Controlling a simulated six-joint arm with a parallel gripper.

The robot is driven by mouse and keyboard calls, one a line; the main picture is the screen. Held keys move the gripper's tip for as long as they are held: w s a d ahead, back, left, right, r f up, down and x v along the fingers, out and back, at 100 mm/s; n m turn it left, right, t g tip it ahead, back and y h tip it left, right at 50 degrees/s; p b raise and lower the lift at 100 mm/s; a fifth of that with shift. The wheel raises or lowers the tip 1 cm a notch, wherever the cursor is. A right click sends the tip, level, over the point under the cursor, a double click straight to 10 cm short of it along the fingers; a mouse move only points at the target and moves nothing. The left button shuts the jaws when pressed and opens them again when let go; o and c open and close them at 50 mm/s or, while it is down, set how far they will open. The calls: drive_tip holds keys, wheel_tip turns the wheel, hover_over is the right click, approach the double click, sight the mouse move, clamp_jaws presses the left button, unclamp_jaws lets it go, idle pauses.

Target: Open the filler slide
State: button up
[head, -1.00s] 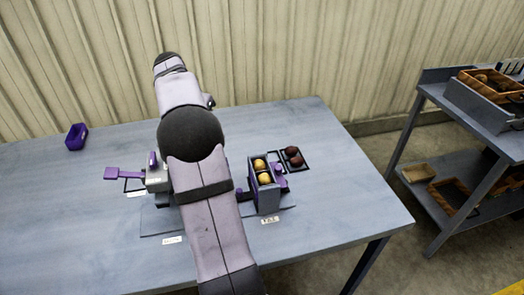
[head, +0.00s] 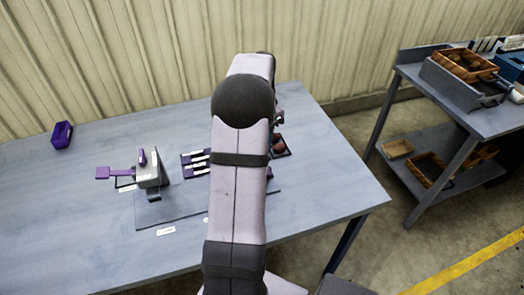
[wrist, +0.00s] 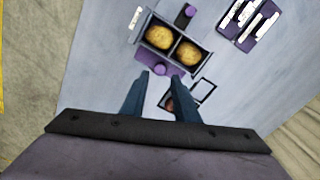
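A grey box (wrist: 143,41) with two open cells, each holding a yellow potato, shows in the wrist view. It may be the filler, but I cannot tell for sure. A purple plate with a round knob (wrist: 160,68) sticks out of its near side, and a purple knob (wrist: 186,14) stands on its far side. Which of these is the slide I cannot tell. My gripper (wrist: 163,84) is open, its fingertips just short of the near purple knob, apparently apart from it. In the head view my arm hides the box and the gripper.
A black-framed tray with a dark red potato (wrist: 169,104) shows between the fingers. A purple rack with white strips (head: 196,165) lies left of my arm. A grey block with a purple lever (head: 148,173) stands farther left, and a purple bin (head: 62,134) at the far left.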

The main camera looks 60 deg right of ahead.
drive_tip(key=shift+f+p, duration=0.9)
drive_tip(key=shift+f, duration=1.9)
drive_tip(key=shift+c, duration=0.7)
clamp_jaws()
